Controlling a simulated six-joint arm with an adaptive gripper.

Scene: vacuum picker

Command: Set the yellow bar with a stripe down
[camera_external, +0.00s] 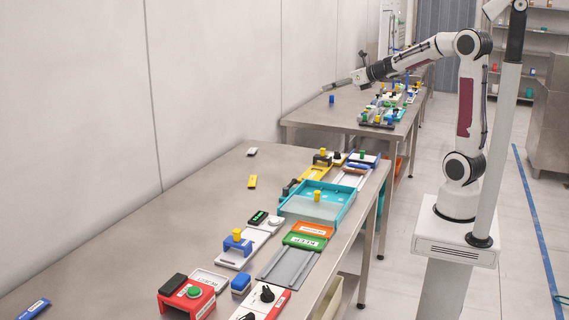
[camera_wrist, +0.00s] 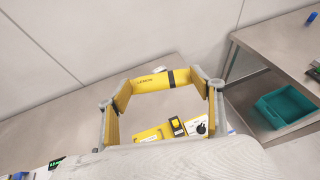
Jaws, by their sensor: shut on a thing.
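My gripper (camera_wrist: 160,88) is shut on a yellow bar (camera_wrist: 151,82) with dark lettering and a black stripe near its right end. In the wrist view the bar spans between the two yellow-padded fingers, raised above a steel table. In the external view my gripper (camera_external: 357,78) reaches left, high in the air near the far end of the near table (camera_external: 215,185). The held bar is too small there to make out clearly.
A small yellow block (camera_external: 252,182) and a dark-and-white piece (camera_external: 252,151) lie on the near table's open left part. Trays, including a teal one (camera_external: 335,213), crowd its right side. A second table (camera_external: 310,113) stands beyond, with a blue cylinder (camera_external: 331,98).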

